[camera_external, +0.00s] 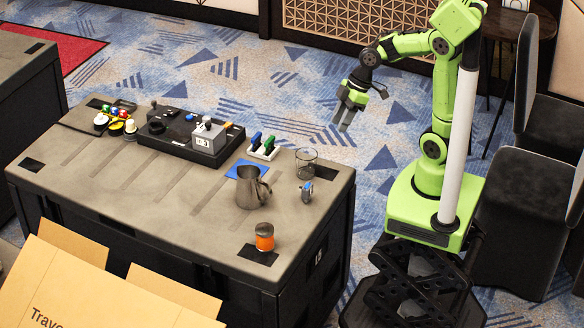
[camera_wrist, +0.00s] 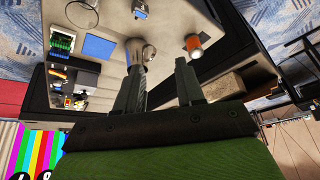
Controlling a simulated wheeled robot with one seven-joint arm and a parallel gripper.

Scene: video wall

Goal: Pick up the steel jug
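The steel jug (camera_external: 248,190) stands upright on the grey table top, with its handle toward the right. In the wrist view the jug (camera_wrist: 136,46) shows just beyond the left finger, which hides part of it. My gripper (camera_external: 342,120) is raised over the carpet beyond the table's back right side, clear of the jug and pointing down. In the wrist view my gripper (camera_wrist: 159,66) has its two fingers apart with nothing between them.
An orange jar (camera_external: 264,237), a small blue-grey item (camera_external: 306,191) and a clear glass (camera_external: 306,155) stand near the jug. A blue mat (camera_external: 244,168) lies behind it. A black tray (camera_external: 172,141) with devices sits farther left. Cardboard boxes (camera_external: 75,283) are in front.

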